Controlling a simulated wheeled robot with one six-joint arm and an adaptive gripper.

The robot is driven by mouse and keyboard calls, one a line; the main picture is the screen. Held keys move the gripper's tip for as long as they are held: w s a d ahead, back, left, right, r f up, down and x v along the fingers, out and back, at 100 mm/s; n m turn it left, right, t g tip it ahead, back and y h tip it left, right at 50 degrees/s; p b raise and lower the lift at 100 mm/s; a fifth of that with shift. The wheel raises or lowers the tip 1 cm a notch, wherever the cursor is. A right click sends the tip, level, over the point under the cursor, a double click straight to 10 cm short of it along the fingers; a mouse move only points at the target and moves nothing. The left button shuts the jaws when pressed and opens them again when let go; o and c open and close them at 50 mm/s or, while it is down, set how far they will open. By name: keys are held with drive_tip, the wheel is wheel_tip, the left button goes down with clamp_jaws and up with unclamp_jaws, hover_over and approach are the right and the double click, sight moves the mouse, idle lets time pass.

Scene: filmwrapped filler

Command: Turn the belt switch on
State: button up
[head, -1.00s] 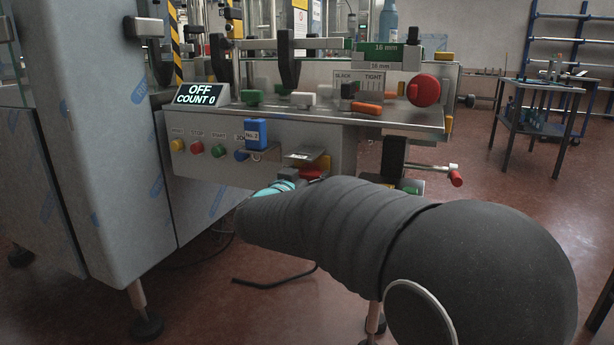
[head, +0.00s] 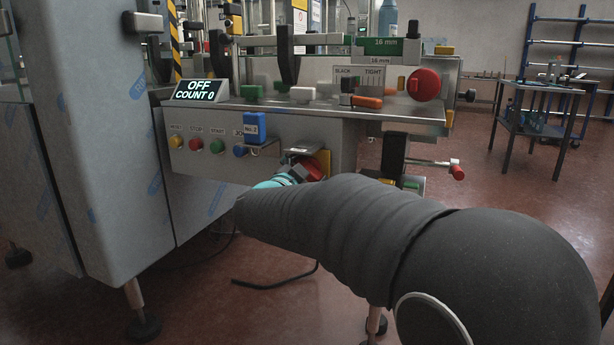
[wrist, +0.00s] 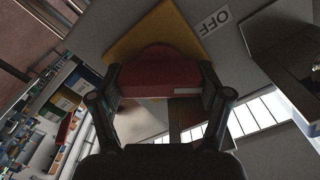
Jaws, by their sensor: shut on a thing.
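The belt switch has a red handle (head: 317,166) on a yellow plate (head: 326,157), on the front of the machine under a small metal hood. In the wrist view the red handle (wrist: 157,78) lies between my two fingers, with the yellow plate (wrist: 150,32) behind it and an OFF label (wrist: 213,22) beside it. My gripper (wrist: 158,88) is shut on the red handle. In the head view my gripper (head: 304,173) is partly hidden by my arm. The display (head: 199,90) reads OFF, COUNT 0.
Left of the switch are a blue No. 2 tag (head: 256,128) and yellow, red, green and blue buttons (head: 217,146). Above are a steel ledge (head: 400,115) and a large red knob (head: 423,85). A red-tipped crank (head: 457,172) sticks out at right.

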drive_tip(key=shift+m+b, duration=1.15)
drive_tip(key=shift+m, duration=1.15)
drive_tip(key=o, duration=1.1)
